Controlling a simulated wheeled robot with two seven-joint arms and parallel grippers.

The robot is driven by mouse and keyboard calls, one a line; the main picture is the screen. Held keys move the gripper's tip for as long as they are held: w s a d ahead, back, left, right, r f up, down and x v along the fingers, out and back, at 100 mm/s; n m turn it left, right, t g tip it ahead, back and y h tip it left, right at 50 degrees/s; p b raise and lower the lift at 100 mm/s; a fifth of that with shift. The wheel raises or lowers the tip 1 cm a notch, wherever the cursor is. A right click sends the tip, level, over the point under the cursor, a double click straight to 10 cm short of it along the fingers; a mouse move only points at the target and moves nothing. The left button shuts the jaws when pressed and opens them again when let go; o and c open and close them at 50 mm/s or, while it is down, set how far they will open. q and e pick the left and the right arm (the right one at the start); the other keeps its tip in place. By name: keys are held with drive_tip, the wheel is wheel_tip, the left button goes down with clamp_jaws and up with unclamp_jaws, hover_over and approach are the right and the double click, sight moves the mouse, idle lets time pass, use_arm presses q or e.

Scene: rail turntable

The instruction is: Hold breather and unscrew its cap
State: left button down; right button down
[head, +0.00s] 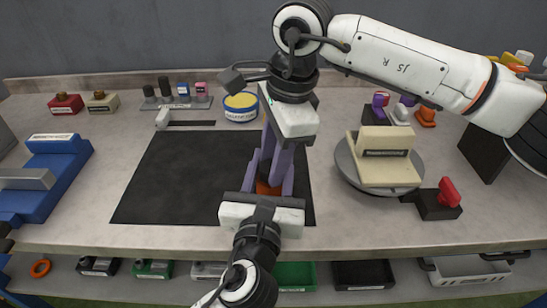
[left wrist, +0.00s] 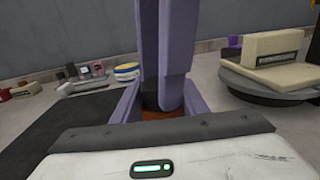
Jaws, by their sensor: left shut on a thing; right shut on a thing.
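The breather is mostly hidden between my grippers; its orange-brown body (head: 267,188) shows low between the fingers, and also in the left wrist view (left wrist: 162,114). My left gripper (head: 268,180), coming from the front edge, has its purple fingers either side of the body and is shut on it. My right gripper (head: 269,165) points down from above and is shut on the top of the breather, where the cap is. A dark part (left wrist: 150,100) shows between the fingers in the left wrist view. The cap is largely covered, so its thread cannot be seen.
The breather is over the right part of a black mat (head: 165,180). A round turntable (head: 348,170) with a cream block (head: 385,150) stands to the right, beside a red-handled black block (head: 440,203). A blue-and-yellow tub (head: 241,108) stands behind; a blue fixture (head: 50,170) is far left.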

drive_tip(key=shift+d+f+n, duration=0.1)
drive_tip(key=shift+d+n, duration=0.1)
drive_tip(key=shift+n, duration=0.7)
